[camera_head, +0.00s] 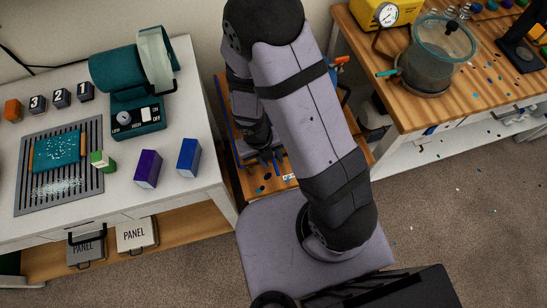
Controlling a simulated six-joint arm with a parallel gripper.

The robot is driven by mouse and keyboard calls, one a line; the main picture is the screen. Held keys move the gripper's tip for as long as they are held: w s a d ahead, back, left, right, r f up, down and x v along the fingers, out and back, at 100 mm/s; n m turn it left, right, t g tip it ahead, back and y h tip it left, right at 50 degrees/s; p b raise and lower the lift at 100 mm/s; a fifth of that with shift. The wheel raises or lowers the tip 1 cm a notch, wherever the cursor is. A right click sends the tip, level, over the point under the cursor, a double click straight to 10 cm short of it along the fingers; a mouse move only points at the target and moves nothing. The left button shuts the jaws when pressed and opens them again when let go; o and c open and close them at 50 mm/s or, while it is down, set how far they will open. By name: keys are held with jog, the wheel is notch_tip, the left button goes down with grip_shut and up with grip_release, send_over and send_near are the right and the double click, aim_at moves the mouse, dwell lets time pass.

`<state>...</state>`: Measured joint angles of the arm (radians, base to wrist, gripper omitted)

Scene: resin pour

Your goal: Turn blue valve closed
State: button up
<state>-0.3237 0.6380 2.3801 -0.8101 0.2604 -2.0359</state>
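A blue-teal valve handle (387,72) sticks out from the left side of a round chamber (425,80) with a clear upper part on the right wooden table. The handle points left. An orange-red handle (342,60) shows beside my arm, partly hidden by it. My gripper (266,158) is low over the middle wooden table, well left of the chamber and apart from the valve. It is small and dark in this view, so I cannot tell whether its fingers are open or shut.
A yellow machine with a gauge (387,13) stands behind the chamber. The left white table (115,210) bears a teal machine (137,85), a slotted grey tray (88,190), and purple (148,168) and blue (189,157) boxes. My arm hides much of the middle table.

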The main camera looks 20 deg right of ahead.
jog(key=shift+a+r+p, duration=0.15)
jog(key=shift+r+p, duration=0.15)
jog(key=shift+r, duration=0.45)
jog(key=shift+a+r+p, duration=0.15)
jog(key=shift+r+p, duration=0.1)
jog(key=shift+r, duration=0.45)
jog(key=s+d+r+m+g, duration=0.1)
jog(key=s+r+m+g, duration=0.3)
jog(key=m, duration=1.1)
jog(key=s+d+r+m, duration=0.15)
jog(key=s+m, duration=0.55)
jog(key=m, duration=0.7)
jog(key=w+d+r+m+t+y, duration=0.2)
jog(key=w+r+m+t, duration=0.2)
jog(key=r, duration=0.6)
jog(key=w+m, duration=0.2)
jog(key=m, duration=0.1)
jog(key=shift+w, duration=0.3)
